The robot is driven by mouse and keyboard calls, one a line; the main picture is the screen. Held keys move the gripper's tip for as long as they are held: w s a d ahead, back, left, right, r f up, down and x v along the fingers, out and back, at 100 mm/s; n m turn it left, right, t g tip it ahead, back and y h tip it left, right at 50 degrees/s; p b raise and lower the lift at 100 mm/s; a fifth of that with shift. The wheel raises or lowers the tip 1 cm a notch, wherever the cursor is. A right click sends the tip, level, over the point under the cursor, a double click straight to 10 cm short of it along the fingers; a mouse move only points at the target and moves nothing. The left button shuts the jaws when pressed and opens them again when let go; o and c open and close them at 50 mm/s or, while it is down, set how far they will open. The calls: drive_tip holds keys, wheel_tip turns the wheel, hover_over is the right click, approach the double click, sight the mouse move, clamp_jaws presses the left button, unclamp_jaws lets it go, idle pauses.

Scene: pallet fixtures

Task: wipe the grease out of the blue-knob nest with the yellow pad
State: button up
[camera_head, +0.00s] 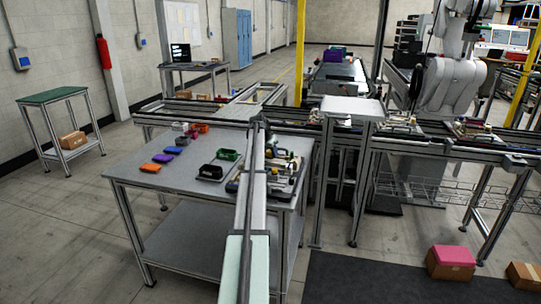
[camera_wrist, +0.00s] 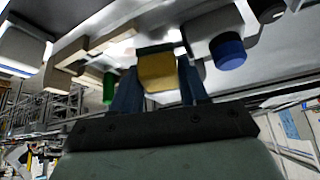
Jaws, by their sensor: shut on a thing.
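In the wrist view, my gripper (camera_wrist: 158,82) is shut on the yellow pad (camera_wrist: 157,74), which sits between the two dark fingers. The blue knob (camera_wrist: 228,51) is close to the right of the pad, on a pale fixture. A small green part (camera_wrist: 108,88) shows left of the fingers. The pad's far edge is against or just short of a pale surface; I cannot tell whether it touches. The nest's inside and any grease are not clear. In the head view, the fixture (camera_head: 284,168) is at the table's right side, partly hidden by my arm.
The grey table (camera_head: 150,187) also holds an orange block (camera_head: 150,167), a blue block (camera_head: 163,157), a purple block (camera_head: 174,150), a black bin (camera_head: 210,171) and a green bin (camera_head: 228,154). A conveyor rail (camera_head: 205,108) runs behind. The table's front left is clear.

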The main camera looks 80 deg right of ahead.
sight(270, 151)
drive_tip(key=shift+r, duration=2.25)
drive_tip(key=shift+r, duration=1.5)
